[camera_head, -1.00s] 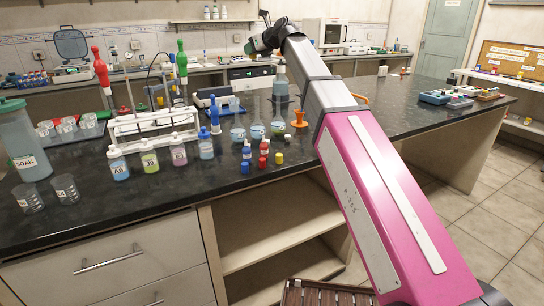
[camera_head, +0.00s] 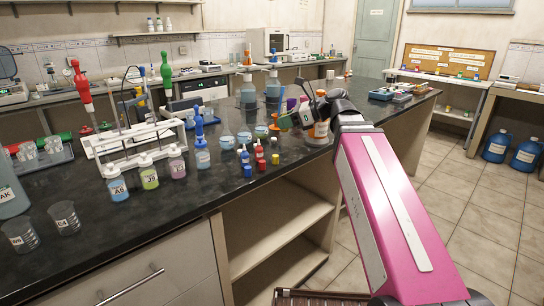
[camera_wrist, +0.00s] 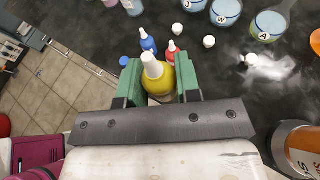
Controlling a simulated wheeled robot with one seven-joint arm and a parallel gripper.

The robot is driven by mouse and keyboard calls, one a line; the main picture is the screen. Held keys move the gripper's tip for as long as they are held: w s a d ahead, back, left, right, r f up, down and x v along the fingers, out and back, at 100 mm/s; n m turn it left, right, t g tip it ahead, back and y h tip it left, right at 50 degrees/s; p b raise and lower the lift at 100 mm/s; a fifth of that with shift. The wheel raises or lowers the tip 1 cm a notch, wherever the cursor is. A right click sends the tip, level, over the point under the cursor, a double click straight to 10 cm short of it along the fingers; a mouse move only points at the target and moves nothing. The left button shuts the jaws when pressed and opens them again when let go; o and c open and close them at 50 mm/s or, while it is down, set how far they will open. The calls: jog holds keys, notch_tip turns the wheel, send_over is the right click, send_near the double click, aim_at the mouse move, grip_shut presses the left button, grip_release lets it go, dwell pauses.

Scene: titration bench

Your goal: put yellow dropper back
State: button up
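The yellow dropper (camera_wrist: 159,79) has a white tip and sits between the two green fingers of my gripper (camera_wrist: 160,84) in the wrist view, with both fingers against its sides. A blue dropper (camera_wrist: 148,42) and a red dropper (camera_wrist: 172,54) stand on the bench, beyond the yellow one in the wrist view. In the head view the blue dropper (camera_head: 245,157) and red dropper (camera_head: 259,154) stand near the front edge.
Beakers (camera_head: 227,142) stand behind the droppers. An orange-labelled bottle (camera_wrist: 298,145) is close to my gripper's right. A white rack (camera_head: 130,143) and labelled bottles (camera_head: 149,174) are on the left.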

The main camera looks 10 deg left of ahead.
jog(key=shift+n+g, duration=0.3)
jog(key=w+a+f, duration=0.1)
jog(key=w+f, duration=0.1)
jog(key=w+a+f, duration=0.2)
jog(key=f, duration=0.1)
jog(key=w+a+f, duration=0.1)
jog(key=w+f, duration=0.2)
jog(key=shift+a, duration=0.4)
jog(key=shift+s+f, duration=0.1)
jog(key=shift+f, duration=1.95)
jog(key=shift+o, duration=0.7)
jog(key=shift+f, duration=0.1)
jog(key=o, duration=0.4)
jog(key=v, duration=1.2)
jog(key=shift+r, duration=0.2)
